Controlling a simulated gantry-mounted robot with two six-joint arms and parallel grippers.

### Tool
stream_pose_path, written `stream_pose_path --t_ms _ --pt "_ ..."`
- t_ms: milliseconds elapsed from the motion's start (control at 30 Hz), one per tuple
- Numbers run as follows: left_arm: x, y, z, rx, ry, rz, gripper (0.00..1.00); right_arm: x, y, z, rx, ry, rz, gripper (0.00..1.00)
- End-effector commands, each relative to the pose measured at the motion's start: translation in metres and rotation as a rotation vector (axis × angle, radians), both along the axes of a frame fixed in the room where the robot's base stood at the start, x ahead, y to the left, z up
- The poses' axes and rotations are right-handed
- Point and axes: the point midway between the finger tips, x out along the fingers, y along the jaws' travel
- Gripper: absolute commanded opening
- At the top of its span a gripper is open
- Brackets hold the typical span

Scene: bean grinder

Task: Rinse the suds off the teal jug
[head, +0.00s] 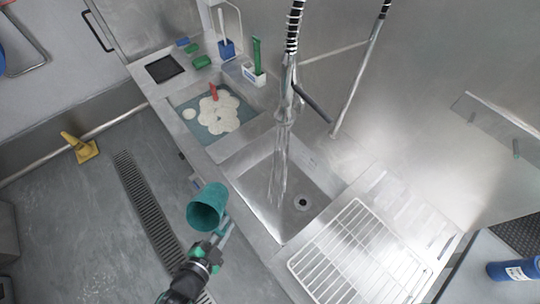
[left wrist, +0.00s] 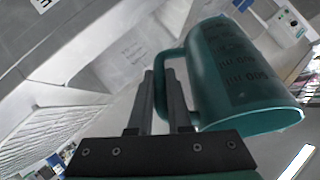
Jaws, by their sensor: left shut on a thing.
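The teal jug (head: 207,207) is held in the air in front of the sink's near edge, over the floor side. My left gripper (head: 226,232) is shut on the jug's handle. In the left wrist view the jug (left wrist: 240,85) is tilted, with dark measuring marks on its side, and the gripper fingers (left wrist: 165,95) close on its handle. No suds can be made out on the jug's visible surface. Water (head: 279,165) runs from the tap (head: 288,85) into the right basin (head: 262,190), apart from the jug. My right gripper is not in view.
The left basin (head: 178,100) holds bluish water with white suds (head: 222,112) and a red item (head: 213,91). A wire drying rack (head: 345,255) lies right of the rinse basin.

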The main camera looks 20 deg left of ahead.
Motion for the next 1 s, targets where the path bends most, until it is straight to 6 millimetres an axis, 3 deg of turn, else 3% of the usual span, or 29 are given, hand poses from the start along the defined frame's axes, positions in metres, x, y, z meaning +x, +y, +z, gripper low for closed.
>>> stream_pose_path --t_ms 433,800,1000 --pt "-0.003 -0.001 0.005 0.001 0.0 0.0 0.0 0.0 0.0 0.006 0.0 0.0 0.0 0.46" --pt "-0.037 -0.004 0.033 0.002 0.001 -0.003 0.0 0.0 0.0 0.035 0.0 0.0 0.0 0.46" --pt "-0.049 -0.006 0.041 0.0 0.0 -0.002 0.0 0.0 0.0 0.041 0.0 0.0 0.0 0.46"
